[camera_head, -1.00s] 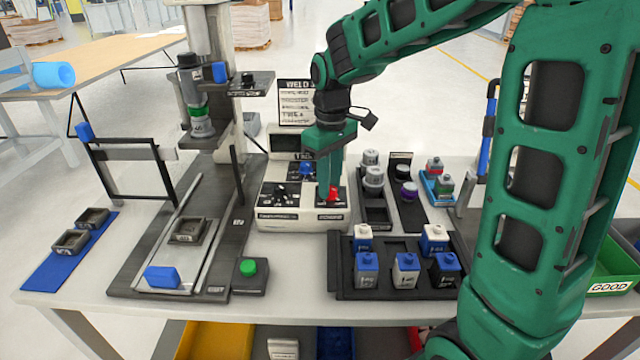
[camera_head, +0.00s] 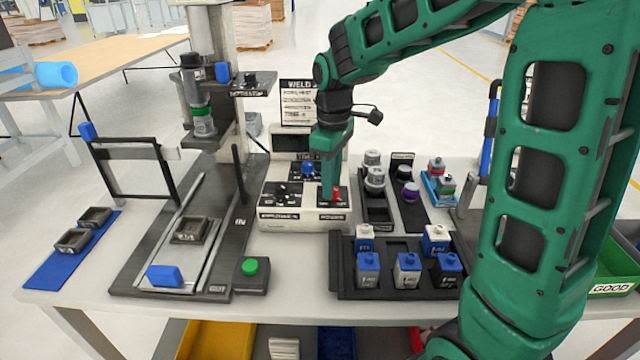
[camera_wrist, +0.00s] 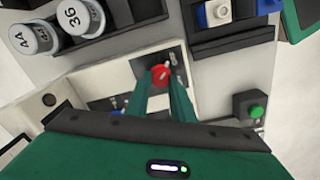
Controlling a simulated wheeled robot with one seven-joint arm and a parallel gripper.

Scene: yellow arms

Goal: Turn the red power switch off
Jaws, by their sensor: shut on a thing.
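The red power switch (camera_head: 337,194) sits on a dark plate at the right end of the white welding control box (camera_head: 290,214). In the wrist view the red switch (camera_wrist: 160,74) shows between the tips of my two green fingers. My gripper (camera_head: 331,190) reaches down onto the switch from above and is shut on it; in the wrist view my gripper (camera_wrist: 163,82) has a finger on each side of the red knob. The fingers partly hide the switch plate, and its exact turn angle is hard to read.
A blue knob (camera_head: 308,170) and a black knob (camera_head: 281,190) are on the same box, left of the switch. Grey cylinders (camera_head: 374,180) stand in a rack just right of it. A tray of blue and white blocks (camera_head: 345,285) lies in front. A green button (camera_head: 250,267) is front left.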

